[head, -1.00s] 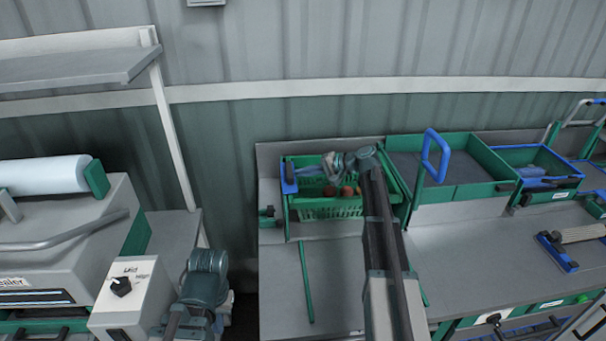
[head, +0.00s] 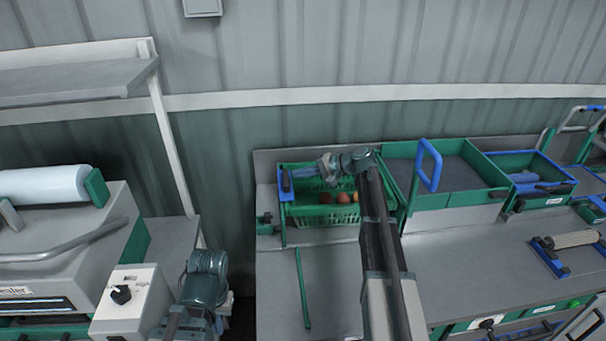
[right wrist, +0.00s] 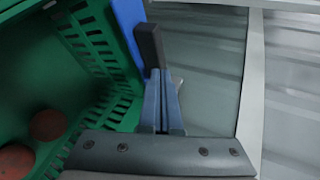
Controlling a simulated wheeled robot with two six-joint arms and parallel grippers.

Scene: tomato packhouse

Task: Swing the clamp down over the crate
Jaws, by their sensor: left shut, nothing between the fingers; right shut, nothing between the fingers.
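A green slotted crate (head: 325,217) sits at the back of the grey bench. It holds a few reddish tomatoes (head: 343,197). The clamp, a blue bar with a black handle (head: 286,182), stands at the crate's left edge; in the right wrist view its blue bar (right wrist: 128,28) runs along the rim. My right gripper (head: 304,172) reaches leftward over the crate; its fingers (right wrist: 162,103) are shut and empty, close by the black handle. Whether they touch it I cannot tell. My left arm is folded at lower left; its fingers do not show.
A green rod (head: 303,290) lies on the bench front. A sealer machine (head: 55,240) stands at left. The wall is close behind.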

